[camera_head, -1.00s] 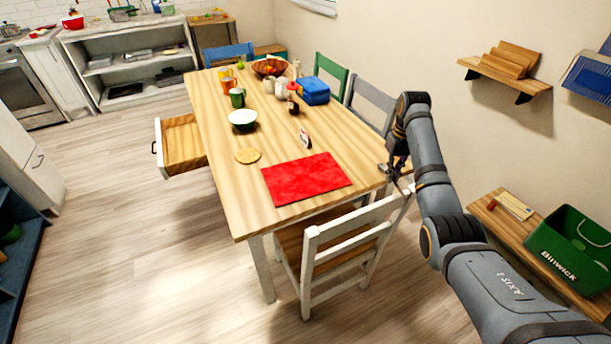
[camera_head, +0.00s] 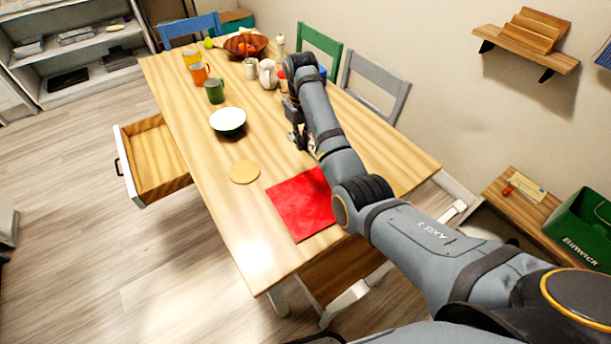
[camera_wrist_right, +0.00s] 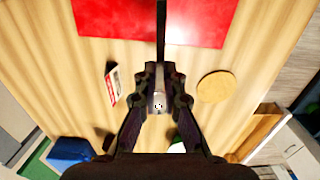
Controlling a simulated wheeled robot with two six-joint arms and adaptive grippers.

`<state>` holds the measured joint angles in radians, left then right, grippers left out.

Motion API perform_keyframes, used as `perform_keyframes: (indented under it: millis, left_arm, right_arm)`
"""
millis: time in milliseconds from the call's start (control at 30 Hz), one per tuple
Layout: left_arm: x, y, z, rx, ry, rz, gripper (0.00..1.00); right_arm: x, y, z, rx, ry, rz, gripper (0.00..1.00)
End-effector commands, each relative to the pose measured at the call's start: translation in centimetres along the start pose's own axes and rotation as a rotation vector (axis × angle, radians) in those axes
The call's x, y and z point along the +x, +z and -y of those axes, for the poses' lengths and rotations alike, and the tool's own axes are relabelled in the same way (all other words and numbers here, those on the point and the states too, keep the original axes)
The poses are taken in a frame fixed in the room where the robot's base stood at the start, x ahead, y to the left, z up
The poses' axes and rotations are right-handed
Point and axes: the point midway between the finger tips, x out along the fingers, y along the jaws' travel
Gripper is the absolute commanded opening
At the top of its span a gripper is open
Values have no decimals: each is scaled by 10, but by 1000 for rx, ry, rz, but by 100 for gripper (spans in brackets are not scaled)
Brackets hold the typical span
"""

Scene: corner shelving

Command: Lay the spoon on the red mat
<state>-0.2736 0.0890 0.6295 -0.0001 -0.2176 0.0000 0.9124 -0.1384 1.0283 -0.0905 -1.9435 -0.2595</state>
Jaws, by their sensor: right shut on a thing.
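The red mat (camera_head: 300,207) lies flat on the near part of the wooden table, its right part hidden behind my right arm. My right gripper (camera_head: 298,142) is over the table beyond the mat. In the wrist view the right gripper (camera_wrist_right: 158,72) is shut on a thin dark shaft, which looks like the spoon (camera_wrist_right: 161,25). The shaft points up the picture, across the red mat (camera_wrist_right: 205,18). I cannot tell its height above the mat. The spoon cannot be made out in the head view. My left gripper is not in view.
A round cork trivet (camera_head: 245,171), a white-and-green bowl (camera_head: 228,121) and a green mug (camera_head: 214,91) stand left of the gripper. A small card (camera_wrist_right: 115,85) shows in the wrist view. An open drawer (camera_head: 150,155) juts out left; chairs (camera_head: 376,86) line the right side.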

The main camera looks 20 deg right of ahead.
Motion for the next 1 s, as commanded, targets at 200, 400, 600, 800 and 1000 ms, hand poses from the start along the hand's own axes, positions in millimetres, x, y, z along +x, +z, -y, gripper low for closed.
perform_keyframes:
  millis: [200,400,600,800,1000]
  left_arm:
    - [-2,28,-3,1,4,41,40]
    - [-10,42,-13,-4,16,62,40]
    - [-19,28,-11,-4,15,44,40]
    - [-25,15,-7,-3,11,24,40]
    - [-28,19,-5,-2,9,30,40]
  right_arm:
    - [0,0,0,1,0,0,0]
    - [9,16,-17,5,0,3,0]
    - [27,45,-50,4,2,3,0]
    - [53,70,-76,2,0,5,0]
    - [76,82,-90,2,0,1,0]
